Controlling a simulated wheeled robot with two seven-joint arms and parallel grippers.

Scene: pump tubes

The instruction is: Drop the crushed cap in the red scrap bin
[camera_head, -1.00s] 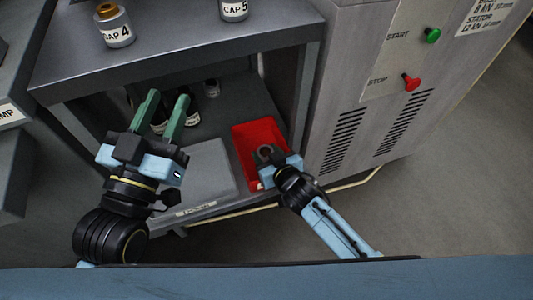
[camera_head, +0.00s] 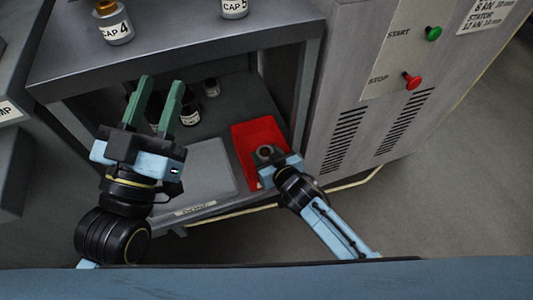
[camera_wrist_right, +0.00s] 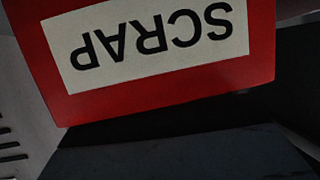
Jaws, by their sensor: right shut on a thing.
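The red scrap bin (camera_head: 258,129) stands on the lower shelf in the head view, at its right front. Its upside-down SCRAP label (camera_wrist_right: 150,40) fills the upper part of the right wrist view. My right gripper (camera_head: 264,153) is over the bin, shut on a small brownish ring-like piece, the cap (camera_head: 265,151). The fingers partly hide the cap, and its crushing is too small to make out. The fingers do not show in the right wrist view. My left gripper (camera_head: 160,103) is open and empty in front of the shelf, left of the bin.
A grey flat tray (camera_head: 205,170) lies left of the bin. Small dark bottles (camera_head: 190,116) stand behind on the lower shelf. Bottles labelled CAP 4 (camera_head: 114,28) and CAP 5 (camera_head: 234,8) are on the upper top. A cabinet (camera_head: 350,100) with START and STOP buttons stands right.

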